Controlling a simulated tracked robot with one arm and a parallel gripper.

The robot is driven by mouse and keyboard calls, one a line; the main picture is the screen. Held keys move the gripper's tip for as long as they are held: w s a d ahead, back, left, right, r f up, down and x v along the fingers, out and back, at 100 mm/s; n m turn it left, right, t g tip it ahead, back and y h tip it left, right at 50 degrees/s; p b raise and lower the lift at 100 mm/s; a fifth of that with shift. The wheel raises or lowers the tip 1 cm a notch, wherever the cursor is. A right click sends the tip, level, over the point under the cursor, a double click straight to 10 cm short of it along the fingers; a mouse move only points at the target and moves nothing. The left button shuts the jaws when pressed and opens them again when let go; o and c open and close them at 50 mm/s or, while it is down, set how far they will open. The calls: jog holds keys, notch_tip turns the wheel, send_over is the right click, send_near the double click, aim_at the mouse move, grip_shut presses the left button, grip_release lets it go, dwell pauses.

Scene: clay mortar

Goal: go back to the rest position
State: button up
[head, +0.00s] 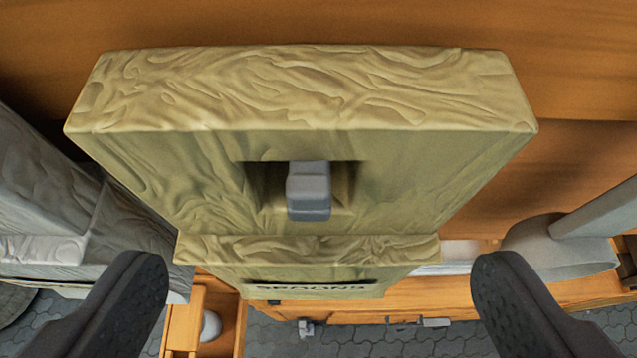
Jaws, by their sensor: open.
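My gripper (318,290) shows in the head view as two dark, ridged fingers at the lower left and lower right. The fingers are wide apart, with nothing held between them. In front of and between them stands a large olive-yellow block-like body (300,92) with a wrinkled, clay-like surface. A square recess in its face holds a small grey peg (309,190). A lower step of the body carries dark lettering that I cannot read for sure. Whether the fingers touch the body cannot be told.
An orange-brown wooden surface (575,60) lies behind the body. A grey wrinkled object (45,215) is at the left, and a grey rounded object (555,250) at the right. An open wooden drawer (235,325) with a white knob is below. Grey paving (375,340) shows beneath.

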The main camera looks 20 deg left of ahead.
jog(key=s+d+f+m+t+h+b, duration=0.1)
jog(key=s+d+f+b, duration=0.2)
jog(key=f+b, duration=0.3)
jog(key=s+d+f+m+t+h+b, duration=0.1)
jog(key=s+d+f+t+b, duration=0.1)
jog(key=d+f+b, duration=0.3)
jog(key=s+d+f+m+t+h+b, duration=0.1)
jog(key=s+d+f+b, duration=0.3)
jog(key=f+b, duration=0.3)
notch_tip(320, 180, down, 3)
jog(key=shift+s+d+f, duration=0.1)
jog(key=shift+s+d, duration=0.05)
jog(key=shift+s, duration=0.35)
dwell(2.1)
